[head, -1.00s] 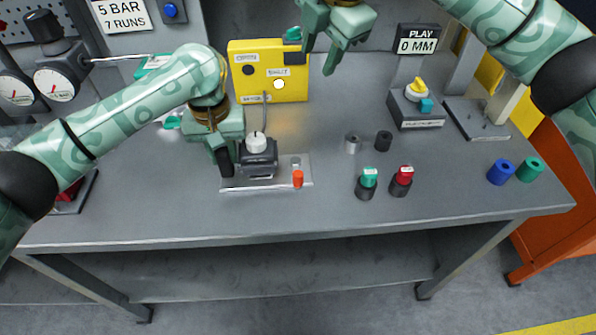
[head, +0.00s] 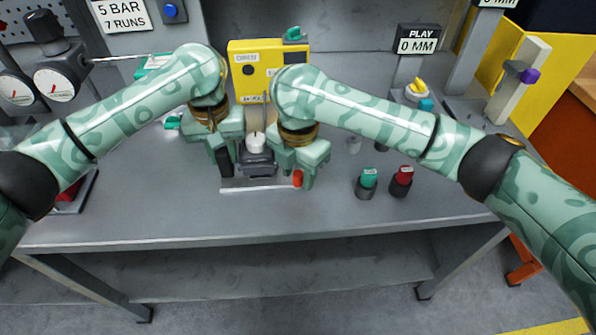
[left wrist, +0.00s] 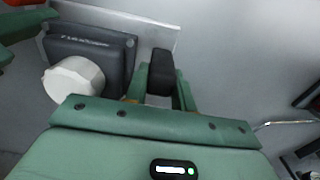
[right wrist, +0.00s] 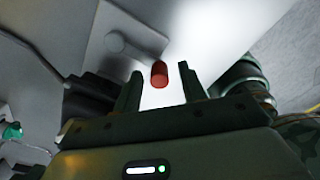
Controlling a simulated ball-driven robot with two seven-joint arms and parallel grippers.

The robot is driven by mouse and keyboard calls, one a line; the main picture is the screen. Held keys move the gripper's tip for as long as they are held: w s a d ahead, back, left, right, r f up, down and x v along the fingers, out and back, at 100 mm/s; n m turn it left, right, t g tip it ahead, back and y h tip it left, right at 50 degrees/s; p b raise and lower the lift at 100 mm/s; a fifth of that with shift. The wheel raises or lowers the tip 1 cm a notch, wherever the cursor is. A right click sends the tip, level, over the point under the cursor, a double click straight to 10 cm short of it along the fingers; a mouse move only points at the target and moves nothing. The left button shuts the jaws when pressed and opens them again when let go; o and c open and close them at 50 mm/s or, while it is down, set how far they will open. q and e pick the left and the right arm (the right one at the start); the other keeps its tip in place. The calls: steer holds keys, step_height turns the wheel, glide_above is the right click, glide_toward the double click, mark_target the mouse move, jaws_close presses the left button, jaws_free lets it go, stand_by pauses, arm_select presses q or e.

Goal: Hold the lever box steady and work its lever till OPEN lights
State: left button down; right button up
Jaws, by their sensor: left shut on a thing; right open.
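The lever box (head: 257,163) is a black box with a white knob (head: 256,143) on top, on a pale base plate (head: 240,189). My left gripper (head: 224,160) is shut on a black upright grip (left wrist: 161,73) at the box's left side. A red-orange cylinder (right wrist: 159,74) stands on the plate's right end, near a grey round-ended bar (right wrist: 120,42). My right gripper (right wrist: 158,85) is open, with the cylinder between its fingers; contact cannot be told. The yellow panel (head: 236,88) behind has a dark lamp (head: 248,70) under OPEN. My right arm hides its other lamp.
Two dark pegs, one with a green top (head: 369,178) and one with a red top (head: 403,177), stand to the right of my right gripper. The bench front (head: 330,210) is clear. A cable runs between panel and box.

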steer(key=shift+f, duration=0.25)
jaws_close()
steer(key=shift+d, duration=0.15)
steer(key=n, duration=0.1)
steer(key=d+n, duration=0.1)
steer(key=n, duration=0.1)
steer(key=d+n, duration=0.1)
steer(key=shift+w+d+n, duration=0.1)
steer(key=shift+w+n, duration=0.2)
steer(key=n, duration=0.1)
steer(key=w+d+n, duration=0.1)
steer(key=n, duration=0.1)
steer(key=shift+d+n, duration=0.3)
steer(key=n, duration=0.1)
steer(key=w+d+n, duration=0.1)
steer(key=n, duration=0.1)
steer(key=shift+w+d+r+n, duration=0.1)
steer(key=shift+w+d+n, duration=0.05)
steer(key=shift+w+n, duration=0.15)
steer(key=shift+w+d+n, duration=0.2)
steer(key=shift+w+n, duration=0.25)
steer(key=shift+n, duration=0.45)
steer(key=shift+w+d+n, duration=0.15)
steer(key=shift+w+n, duration=0.3)
steer(key=shift+n, duration=0.45)
